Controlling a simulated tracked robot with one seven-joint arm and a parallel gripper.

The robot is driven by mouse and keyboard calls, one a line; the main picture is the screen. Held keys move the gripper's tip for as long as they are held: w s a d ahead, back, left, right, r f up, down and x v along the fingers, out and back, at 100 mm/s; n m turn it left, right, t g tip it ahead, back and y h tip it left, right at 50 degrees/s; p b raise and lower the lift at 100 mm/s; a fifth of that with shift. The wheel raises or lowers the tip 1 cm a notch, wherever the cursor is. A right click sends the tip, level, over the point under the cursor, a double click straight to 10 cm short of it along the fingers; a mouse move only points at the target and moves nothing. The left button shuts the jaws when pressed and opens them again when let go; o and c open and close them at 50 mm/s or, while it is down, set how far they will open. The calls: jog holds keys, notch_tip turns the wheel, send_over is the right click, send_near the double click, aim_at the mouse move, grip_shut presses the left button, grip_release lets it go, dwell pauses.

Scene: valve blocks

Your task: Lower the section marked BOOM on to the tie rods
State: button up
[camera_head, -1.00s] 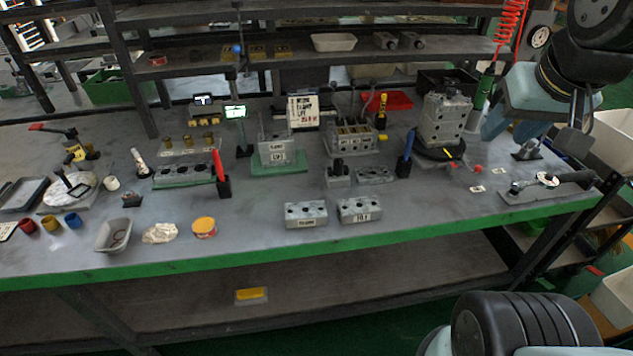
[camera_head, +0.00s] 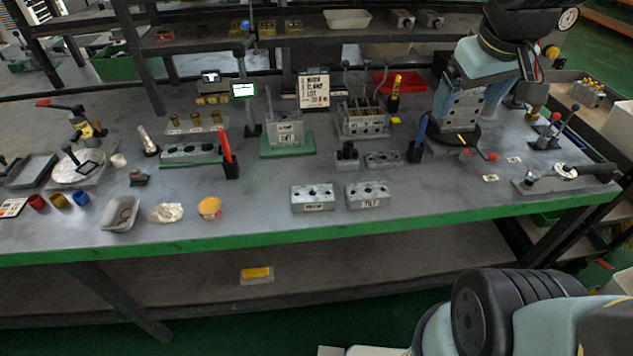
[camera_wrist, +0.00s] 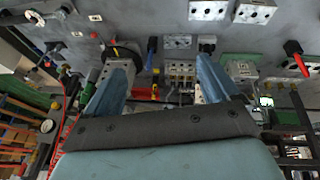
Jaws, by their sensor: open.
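I cannot make out the word BOOM on any block. Two grey sections with holes lie at the front of the bench: a left one (camera_head: 313,198) with an unclear label and a right one (camera_head: 367,195) that may read TILT. Both also show at the top of the wrist view, left (camera_wrist: 255,12) and right (camera_wrist: 208,10) swapped. A grey section marked LIFT (camera_head: 286,133) sits on a green base (camera_head: 287,148) with a thin upright rod (camera_head: 269,101) at its left. My gripper (camera_wrist: 163,58) is open and empty, high over the bench by the tall block.
A tall grey block (camera_head: 460,108) stands on a black turntable, partly behind my gripper. A lever valve assembly (camera_head: 362,123), a red tool (camera_head: 228,152) in a stand and a blue one (camera_head: 420,135) rise nearby.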

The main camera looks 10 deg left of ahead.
jog(key=w+a+f+n, duration=0.1)
jog(key=a, duration=0.1)
jog(key=w+a+f+n, duration=0.1)
jog(key=a+n, duration=0.1)
jog(key=w+a+f+n+g, duration=0.1)
jog(key=w+a+f, duration=0.1)
jog(key=shift+w+a, duration=0.1)
jog(key=n+g, duration=0.3)
jog(key=n, duration=0.9)
send_over(312, 193)
jog(key=f, duration=2.2)
jog(key=shift+a+f, duration=0.15)
jog(key=shift+a, duration=0.1)
jog(key=shift+d+f, duration=0.2)
jog(key=shift+f, duration=1.3)
jog(key=shift+d+f, duration=0.15)
jog(key=shift+f, duration=1.3)
jog(key=shift+w, duration=0.1)
jog(key=c, duration=1.4)
jog(key=shift+r, duration=0.1)
